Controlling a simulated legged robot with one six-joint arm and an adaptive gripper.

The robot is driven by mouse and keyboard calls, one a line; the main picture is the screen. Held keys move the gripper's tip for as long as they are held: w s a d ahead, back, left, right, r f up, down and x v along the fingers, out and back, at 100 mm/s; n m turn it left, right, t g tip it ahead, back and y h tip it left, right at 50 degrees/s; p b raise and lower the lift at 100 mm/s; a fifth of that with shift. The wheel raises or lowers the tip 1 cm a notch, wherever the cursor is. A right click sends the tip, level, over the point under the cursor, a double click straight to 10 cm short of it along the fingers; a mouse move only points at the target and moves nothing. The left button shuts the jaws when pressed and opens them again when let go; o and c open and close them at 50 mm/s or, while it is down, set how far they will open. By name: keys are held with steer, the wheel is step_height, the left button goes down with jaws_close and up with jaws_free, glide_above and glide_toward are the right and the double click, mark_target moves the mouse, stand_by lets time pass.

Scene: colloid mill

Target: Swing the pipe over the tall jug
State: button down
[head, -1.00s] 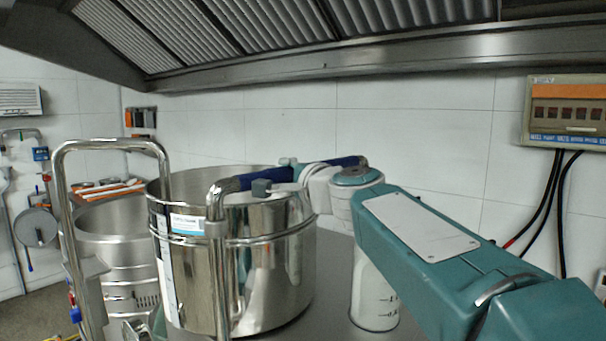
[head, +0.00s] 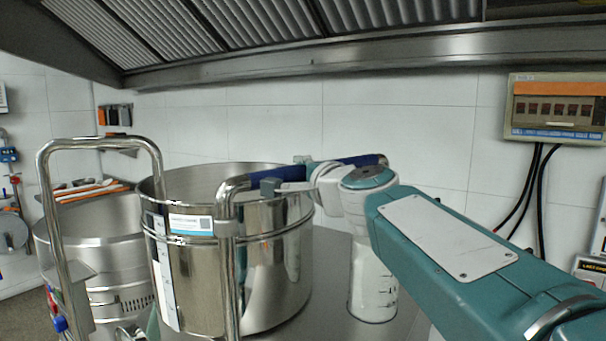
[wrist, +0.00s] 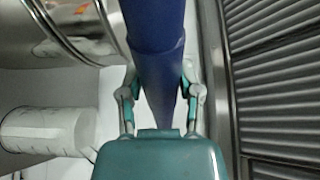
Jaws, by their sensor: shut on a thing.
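The pipe (head: 346,163) is a steel tube that rises at the front of the steel pot and bends to the right, with a dark blue sleeve on its level part. Its free end shows beyond my wrist. My gripper (head: 297,174) is shut around the blue sleeve. The wrist view shows my gripper (wrist: 159,80) with a finger on each side of the blue pipe (wrist: 156,45). The tall jug (head: 372,285), white with dark marks, stands under my wrist; its top is hidden. I cannot tell whether the pipe's end is over the jug (wrist: 50,128).
A large steel pot (head: 275,270) stands left of the jug on a steel table (head: 335,255). A bent steel handle (head: 50,190) and another steel vessel (head: 90,245) are farther left. A ventilation hood (head: 400,60) hangs above, and a switch box (head: 555,105) is on the right wall.

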steer(key=shift+a+f, duration=0.15)
steer(key=shift+f, duration=0.15)
steer(key=shift+c, duration=1.3)
jaws_free()
steer(key=shift+r, duration=0.1)
steer(key=shift+s, duration=0.1)
steer(key=shift+s+d+r, duration=0.15)
steer(key=shift+s+d, duration=0.05)
steer(key=shift+s, duration=0.1)
steer(key=v, duration=1.1)
steer(key=shift+s+a, duration=0.1)
